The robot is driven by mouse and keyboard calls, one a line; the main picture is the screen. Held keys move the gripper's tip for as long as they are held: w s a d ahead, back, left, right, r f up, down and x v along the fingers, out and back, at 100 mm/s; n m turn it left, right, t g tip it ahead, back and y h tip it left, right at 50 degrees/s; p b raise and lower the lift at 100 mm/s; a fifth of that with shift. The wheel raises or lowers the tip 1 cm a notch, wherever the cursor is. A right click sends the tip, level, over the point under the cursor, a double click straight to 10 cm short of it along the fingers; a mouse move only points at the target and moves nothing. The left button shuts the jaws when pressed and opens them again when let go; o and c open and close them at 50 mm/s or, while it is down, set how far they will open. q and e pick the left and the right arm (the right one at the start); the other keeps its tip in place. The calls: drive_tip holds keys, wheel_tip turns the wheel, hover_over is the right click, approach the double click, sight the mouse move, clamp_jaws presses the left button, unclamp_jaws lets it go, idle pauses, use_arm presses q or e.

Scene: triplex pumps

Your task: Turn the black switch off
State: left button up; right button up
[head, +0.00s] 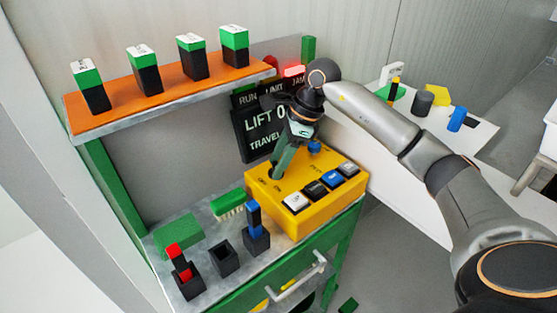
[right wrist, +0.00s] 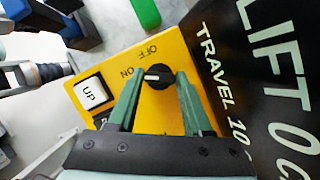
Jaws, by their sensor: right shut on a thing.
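The black switch (right wrist: 158,77) is a round knob with a white pointer line, on the yellow control box (head: 262,192). In the right wrist view its pointer faces the ON label; the OFF label is beside it. My right gripper (right wrist: 159,80) has its green fingers on either side of the knob and is shut on it. In the head view the right gripper (head: 280,168) reaches down to the back left of the box and mostly hides the knob. My left gripper is not in view.
The box also carries white (head: 296,201), black (head: 316,190) and blue (head: 333,179) buttons. A black display (head: 258,127) stands close behind it. An orange shelf (head: 120,109) with several green-and-black blocks overhangs at the left.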

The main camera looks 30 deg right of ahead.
clamp_jaws()
drive_tip(key=shift+m, duration=0.3)
drive_tip(key=m+t, duration=0.1)
drive_tip(key=m, duration=0.1)
drive_tip(key=m+h+b, duration=0.1)
drive_tip(key=m, duration=0.2)
drive_tip(key=shift+s+a+t, duration=0.1)
drive_tip(key=shift+t, duration=0.3)
drive_tip(key=m+h, duration=0.1)
drive_tip(key=m, duration=0.1)
drive_tip(key=m+h+b, duration=0.1)
drive_tip(key=m, duration=0.2)
drive_tip(key=shift+a+t, duration=0.15)
drive_tip(key=shift+t, duration=0.25)
drive_tip(key=shift+r+m+h, duration=0.1)
drive_tip(key=shift+m+h, duration=0.2)
drive_tip(key=shift+m, duration=0.3)
